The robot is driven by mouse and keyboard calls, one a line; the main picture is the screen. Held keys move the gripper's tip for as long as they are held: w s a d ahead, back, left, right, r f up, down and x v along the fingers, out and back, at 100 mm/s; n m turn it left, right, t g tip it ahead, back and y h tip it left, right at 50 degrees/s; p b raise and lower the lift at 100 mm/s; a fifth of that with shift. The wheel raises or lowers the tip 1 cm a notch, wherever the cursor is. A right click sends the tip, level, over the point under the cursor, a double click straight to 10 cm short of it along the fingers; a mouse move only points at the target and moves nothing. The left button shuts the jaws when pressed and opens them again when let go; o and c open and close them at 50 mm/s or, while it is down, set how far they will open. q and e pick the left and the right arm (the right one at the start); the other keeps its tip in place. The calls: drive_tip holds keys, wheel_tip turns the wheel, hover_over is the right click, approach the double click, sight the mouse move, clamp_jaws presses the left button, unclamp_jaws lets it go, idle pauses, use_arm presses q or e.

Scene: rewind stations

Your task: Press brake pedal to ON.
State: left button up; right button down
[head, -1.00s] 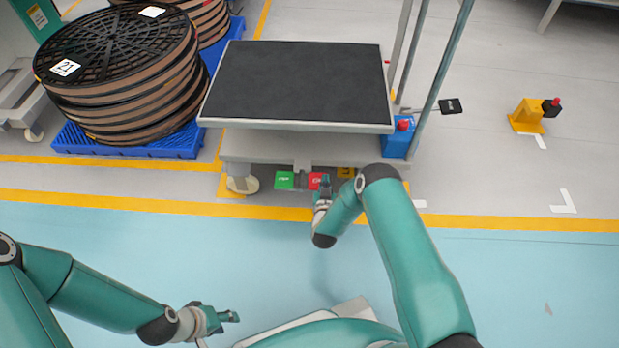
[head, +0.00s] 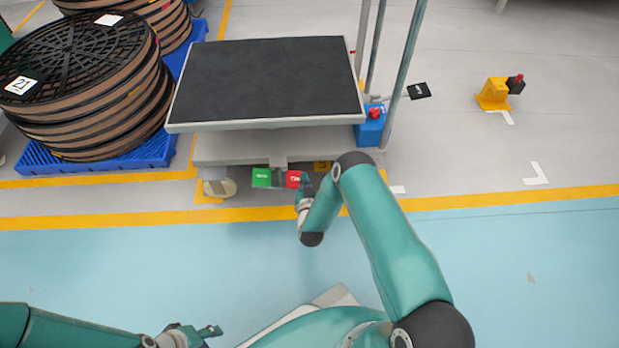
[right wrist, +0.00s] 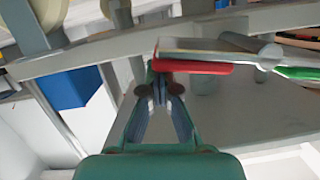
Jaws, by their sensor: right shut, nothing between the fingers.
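The foot pedal under the lift table has a green pad (head: 261,177) on the left and a red pad (head: 293,179) on the right; their labels are too small to read. My right gripper (head: 307,183) is just right of the red pad in the head view. In the right wrist view its shut, empty fingertips (right wrist: 158,88) overlap the red pad (right wrist: 195,67); I cannot tell whether they touch it. The green pad (right wrist: 296,73) shows further right there. My left gripper (head: 212,331) is low in the head view, far from the pedal; its jaws are unclear.
The lift table (head: 265,85) with a dark top overhangs the pedals. A blue box with a red button (head: 372,125) is at its right. Reels (head: 85,80) on a blue pallet (head: 95,165) stand left. A yellow stand (head: 493,94) is at right. The blue floor in front is clear.

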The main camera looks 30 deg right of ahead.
drive_tip(key=shift+s+a+f, duration=0.1)
drive_tip(key=shift+f, duration=0.1)
drive_tip(key=s+a+r+p, duration=0.3)
drive_tip(key=s+r+p, duration=0.3)
drive_tip(key=s, duration=0.3)
drive_tip(key=shift+a+r+p, duration=0.2)
drive_tip(key=shift+r+p, duration=0.05)
drive_tip(key=shift+p, duration=0.3)
